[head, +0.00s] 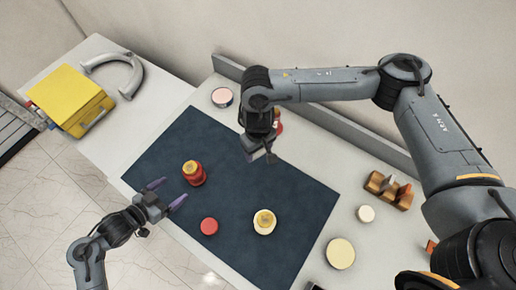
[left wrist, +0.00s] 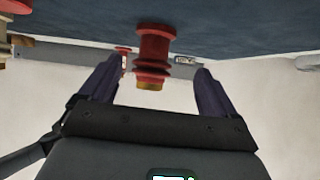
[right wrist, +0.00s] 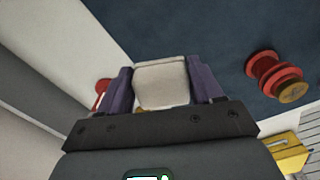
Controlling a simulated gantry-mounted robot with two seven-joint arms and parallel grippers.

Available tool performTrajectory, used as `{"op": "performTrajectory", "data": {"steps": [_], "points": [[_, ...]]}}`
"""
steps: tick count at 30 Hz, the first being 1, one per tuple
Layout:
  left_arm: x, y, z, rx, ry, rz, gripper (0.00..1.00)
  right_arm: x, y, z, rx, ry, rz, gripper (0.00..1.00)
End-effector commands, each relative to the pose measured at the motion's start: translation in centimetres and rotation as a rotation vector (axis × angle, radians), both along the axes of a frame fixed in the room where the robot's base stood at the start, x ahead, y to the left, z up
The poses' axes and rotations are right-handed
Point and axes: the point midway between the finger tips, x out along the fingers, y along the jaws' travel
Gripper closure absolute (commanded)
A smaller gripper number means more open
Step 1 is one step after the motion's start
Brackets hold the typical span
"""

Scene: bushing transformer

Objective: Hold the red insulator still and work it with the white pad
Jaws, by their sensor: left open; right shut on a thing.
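The red insulator (head: 194,174), ribbed with a yellow-brown top, stands upright on the dark blue mat (head: 300,240). My left gripper (head: 167,192) is open and empty just to its left, fingers pointing toward it. In the left wrist view the insulator (left wrist: 153,45) appears between and beyond the open fingers. My right gripper (head: 262,152) is up and to the right of the insulator, above the mat's far part. In the right wrist view it is shut on the white pad (right wrist: 161,83), and the red insulator (right wrist: 275,75) shows to the right, apart from the pad.
A cream insulator (head: 264,222) and a red disc (head: 209,226) are on the mat's near part. A wooden holder (head: 388,190) and round tins (head: 341,253) are on the right. A yellow box (head: 70,100) and grey arch (head: 122,75) are at the left. Mat around the red insulator is clear.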

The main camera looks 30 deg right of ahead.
Motion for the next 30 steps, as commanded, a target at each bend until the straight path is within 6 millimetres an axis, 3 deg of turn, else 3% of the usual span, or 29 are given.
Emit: {"op": "performTrajectory", "data": {"steps": [4, 11, 22, 30], "points": [[0.2, 0.2, 0.7, -0.034, 0.004, -0.056, 0.1, 0.0, 0.0, 0.1, 0.0, 0.0, 0.0, 0.59], [0.5, -0.8, 0.1, -0.049, 0.005, -0.076, 0.1, 0.0, 0.0, -1.1, 0.0, 0.0, 0.0, 0.59], [1.7, -4.7, -2.4, -0.048, 0.004, -0.075, 0.1, 0.0, 0.0, -4.7, 0.0, 0.0, 0.0, 0.59], [2.4, -7.0, -3.3, -0.046, 0.004, -0.075, 0.1, 0.0, 0.0, -5.6, 0.0, 0.0, 0.0, 0.59]]}}
